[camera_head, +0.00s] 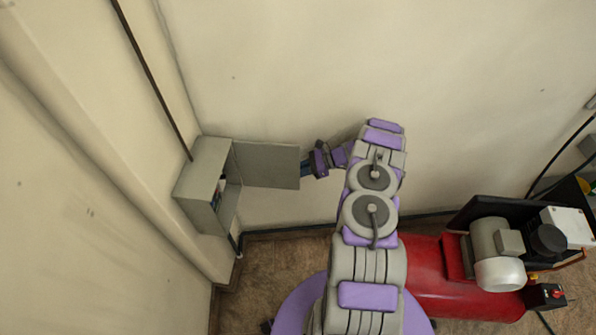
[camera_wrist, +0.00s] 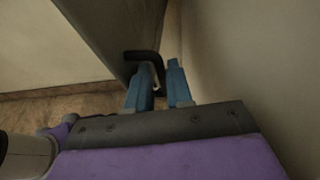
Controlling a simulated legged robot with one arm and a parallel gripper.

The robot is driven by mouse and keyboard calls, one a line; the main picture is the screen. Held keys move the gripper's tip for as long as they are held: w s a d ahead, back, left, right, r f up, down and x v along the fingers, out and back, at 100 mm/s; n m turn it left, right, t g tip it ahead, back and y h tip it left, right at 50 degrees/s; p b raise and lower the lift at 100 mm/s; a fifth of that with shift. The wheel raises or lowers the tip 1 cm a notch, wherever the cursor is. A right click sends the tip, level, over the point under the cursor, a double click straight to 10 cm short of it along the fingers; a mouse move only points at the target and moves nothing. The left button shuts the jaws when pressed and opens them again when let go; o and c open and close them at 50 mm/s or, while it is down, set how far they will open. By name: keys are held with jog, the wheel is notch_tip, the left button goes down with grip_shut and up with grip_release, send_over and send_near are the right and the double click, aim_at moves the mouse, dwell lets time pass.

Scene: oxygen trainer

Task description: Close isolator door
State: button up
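The isolator (camera_head: 203,167) is a grey box on the wall at the left in the head view, with its front open. Its flat grey door (camera_head: 266,165) stands swung out to the right, near the back wall. My gripper (camera_head: 307,170) is at the door's outer edge. In the wrist view the door (camera_wrist: 110,30) fills the upper middle, with a black bent handle (camera_wrist: 143,55) at its edge. The blue fingers of my gripper (camera_wrist: 160,80) are apart, with the handle's end between them. Firm contact on both sides cannot be seen.
A red tank with a grey motor (camera_head: 497,255) stands on the floor at the right. A thin dark pipe (camera_head: 150,75) runs down the wall to the isolator. The back wall is close behind the door and my gripper. Brown floor (camera_head: 270,270) below the isolator is clear.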

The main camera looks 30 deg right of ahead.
jog(key=shift+d+f, duration=0.15)
jog(key=shift+d, duration=0.25)
jog(key=c, duration=0.3)
jog(key=shift+a, duration=0.1)
grip_shut()
jog(key=shift+a, duration=0.25)
jog(key=shift+a, duration=0.15)
dwell(0.4)
